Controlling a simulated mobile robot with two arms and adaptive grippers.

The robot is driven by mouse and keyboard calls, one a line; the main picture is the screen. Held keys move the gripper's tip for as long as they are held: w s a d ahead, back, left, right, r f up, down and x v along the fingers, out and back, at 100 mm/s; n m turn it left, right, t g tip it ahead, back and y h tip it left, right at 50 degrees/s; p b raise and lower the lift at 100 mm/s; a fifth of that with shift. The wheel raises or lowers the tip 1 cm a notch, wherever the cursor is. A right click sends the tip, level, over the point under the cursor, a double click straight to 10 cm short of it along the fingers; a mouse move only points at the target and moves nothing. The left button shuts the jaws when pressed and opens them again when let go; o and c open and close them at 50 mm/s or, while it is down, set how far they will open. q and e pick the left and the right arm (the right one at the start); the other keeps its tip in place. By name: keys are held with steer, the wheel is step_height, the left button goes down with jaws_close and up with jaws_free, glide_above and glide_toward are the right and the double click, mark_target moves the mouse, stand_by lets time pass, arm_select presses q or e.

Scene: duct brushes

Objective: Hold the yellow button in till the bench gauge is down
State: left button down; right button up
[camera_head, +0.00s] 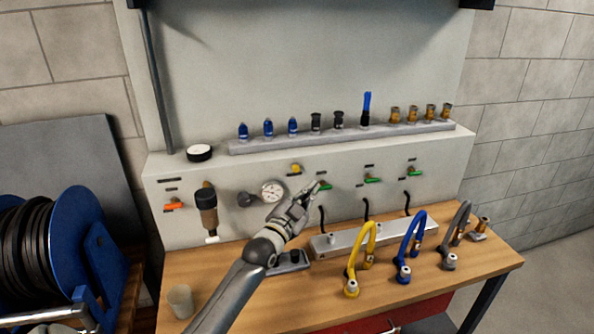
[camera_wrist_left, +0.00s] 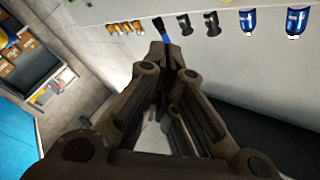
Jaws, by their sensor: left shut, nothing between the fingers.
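The yellow button (camera_head: 296,169) sits on the grey panel above the bench, just up and left of my left gripper. The bench gauge (camera_head: 272,191), a round white dial, is on the panel to the left of my gripper; its needle is too small to read. My left gripper (camera_head: 312,187) is shut and empty. Its tips are near the panel, to the right of and below the yellow button, close to a green-handled valve (camera_head: 325,186). My right gripper is not in view.
More green valves (camera_head: 373,180) and an orange valve (camera_head: 173,205) are on the panel. A shelf (camera_head: 340,138) above holds several fittings. A metal manifold (camera_head: 340,241) and yellow, blue and grey hoses (camera_head: 412,245) lie on the bench. A cup (camera_head: 180,300) stands front left.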

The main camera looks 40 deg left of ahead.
mark_target(296, 169)
arm_select(q)
steer(key=w+a+b, duration=0.5)
steer(key=a+b, duration=0.1)
steer(key=b, duration=0.1)
steer(key=shift+w+a, duration=0.35)
stand_by(1.5)
steer(key=shift+w+a+b, duration=0.25)
steer(key=shift+a+b, duration=0.05)
steer(key=shift+b, duration=0.1)
